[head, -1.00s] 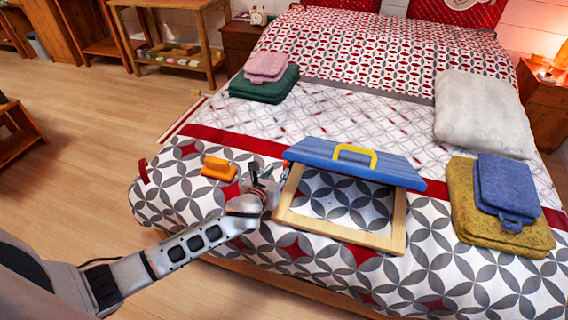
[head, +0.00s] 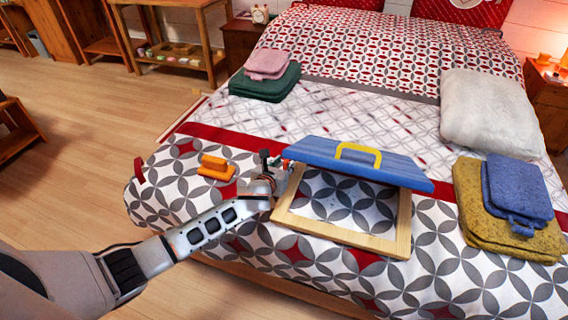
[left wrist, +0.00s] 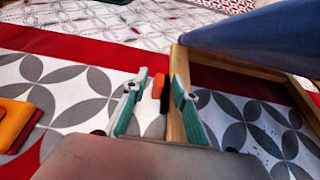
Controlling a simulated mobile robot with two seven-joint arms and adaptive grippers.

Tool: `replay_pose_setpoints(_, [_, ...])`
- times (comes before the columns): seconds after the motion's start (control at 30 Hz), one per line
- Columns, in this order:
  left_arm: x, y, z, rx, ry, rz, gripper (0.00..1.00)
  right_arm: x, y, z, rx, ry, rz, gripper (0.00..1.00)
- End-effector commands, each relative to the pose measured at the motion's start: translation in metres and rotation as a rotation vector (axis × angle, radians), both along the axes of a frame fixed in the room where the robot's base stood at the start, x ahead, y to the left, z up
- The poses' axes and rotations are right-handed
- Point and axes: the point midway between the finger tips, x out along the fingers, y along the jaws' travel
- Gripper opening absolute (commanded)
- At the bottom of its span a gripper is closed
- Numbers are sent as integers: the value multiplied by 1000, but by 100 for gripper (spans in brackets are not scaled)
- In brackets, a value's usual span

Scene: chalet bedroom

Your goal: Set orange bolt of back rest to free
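The small orange bolt (head: 286,163) is at the frame's left side, near the panel's left end. In the left wrist view the orange bolt (left wrist: 158,86) shows between the fingers, beside the wooden side rail (left wrist: 180,92). My left gripper (head: 273,161) is open at the bolt; its green-edged fingers (left wrist: 157,97) stand apart. I cannot tell whether they touch it. My right gripper is out of view.
An orange block-like object (head: 214,170) lies on the bed left of my gripper.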

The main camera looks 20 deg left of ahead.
Motion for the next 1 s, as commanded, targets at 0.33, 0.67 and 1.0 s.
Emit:
replay_pose_setpoints(0.33, [-3, 0, 1, 0, 0, 0, 0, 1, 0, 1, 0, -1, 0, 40])
replay_pose_setpoints(0.67, [-42, 1, 7, 1, -4, 1, 0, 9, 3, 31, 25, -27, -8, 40])
replay_pose_setpoints(1.0, [-55, 1, -1, 1, 1, 0, 0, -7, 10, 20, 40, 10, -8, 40])
